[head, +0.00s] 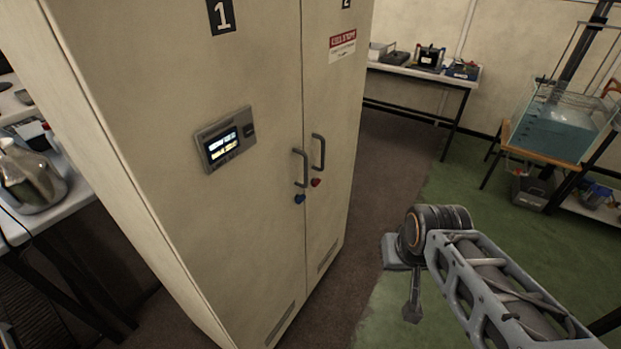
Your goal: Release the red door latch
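A tall cream cabinet stands at the centre left, with door 1 (180,120) on the left and door 2 (335,110) on the right. Both doors look shut. The red latch (316,182) is a small knob on door 2, just below its dark vertical handle (318,152). A blue latch (299,199) sits below the handle (300,167) of door 1. My arm reaches in from the lower right. The end of my arm, with my gripper (412,310), hangs over the floor to the right of the cabinet, apart from the latches. Its fingers are too small and edge-on to read.
Door 1 carries a panel with a lit screen (224,139). A bench with equipment (425,75) stands at the back. A water tank (555,125) on a stand is at the right. A table with a metal vessel (30,180) is at the left. The floor (390,160) before door 2 is clear.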

